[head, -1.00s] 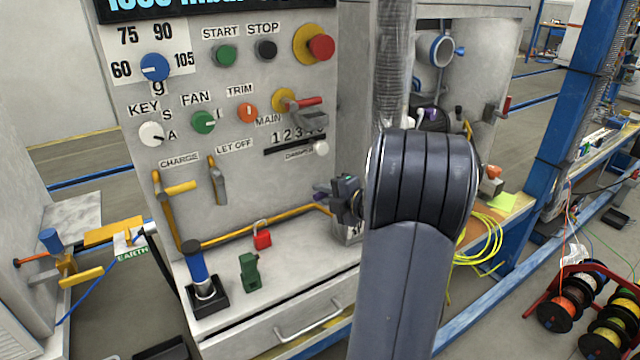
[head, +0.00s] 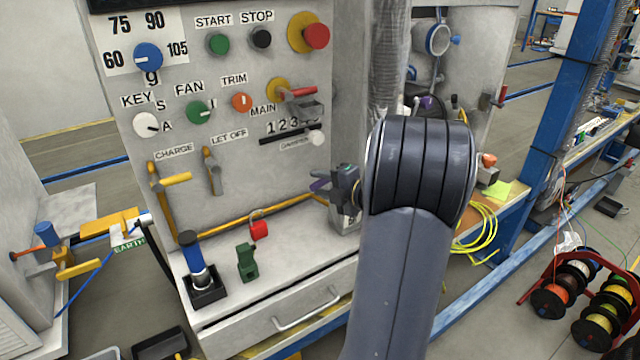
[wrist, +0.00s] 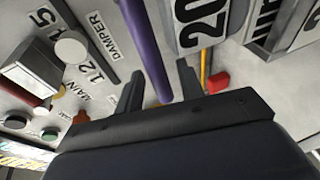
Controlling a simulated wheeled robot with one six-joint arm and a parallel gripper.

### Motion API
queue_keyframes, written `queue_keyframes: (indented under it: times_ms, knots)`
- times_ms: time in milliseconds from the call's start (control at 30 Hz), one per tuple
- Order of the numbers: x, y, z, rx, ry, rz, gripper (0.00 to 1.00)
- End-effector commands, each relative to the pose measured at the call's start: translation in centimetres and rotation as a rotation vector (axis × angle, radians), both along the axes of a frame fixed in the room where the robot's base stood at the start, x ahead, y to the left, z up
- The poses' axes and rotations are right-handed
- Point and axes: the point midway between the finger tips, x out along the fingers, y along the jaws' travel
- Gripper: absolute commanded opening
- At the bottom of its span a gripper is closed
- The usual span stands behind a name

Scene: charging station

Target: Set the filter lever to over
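A long purple bar (wrist: 148,50) runs down between the two fingers of my gripper (wrist: 160,72) in the wrist view. The fingers stand apart with gaps beside the bar, so my gripper is open around it. I see no filter label, so I cannot tell for certain that the bar is the filter lever. In the head view my gripper (head: 346,186) is small and partly hidden behind my arm, above the right end of the grey ledge. A bit of purple (head: 320,184) shows at its left.
The grey control panel (head: 235,135) stands left of my arm, with knobs and the yellow charge lever (head: 175,179). A blue-handled lever (head: 194,262), green piece (head: 246,263) and red padlock (head: 259,229) are on the ledge. In the wrist view, a white "20" plate (wrist: 200,25) is close by.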

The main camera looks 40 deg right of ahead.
Motion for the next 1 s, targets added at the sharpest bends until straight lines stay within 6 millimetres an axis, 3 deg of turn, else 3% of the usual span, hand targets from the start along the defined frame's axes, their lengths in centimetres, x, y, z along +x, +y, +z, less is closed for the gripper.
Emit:
queue_keyframes:
  times_ms: [300,500,933,1000]
  knots:
    - [-5.8,-1.4,1.6,-0.001,0.000,-0.006,0.36]
    - [-8.5,-1.9,2.3,-0.001,0.000,-0.003,0.36]
    - [-9.5,-2.0,2.5,0.000,0.000,0.000,0.36]
    - [-9.5,-2.1,2.5,-0.001,0.000,-0.003,0.31]
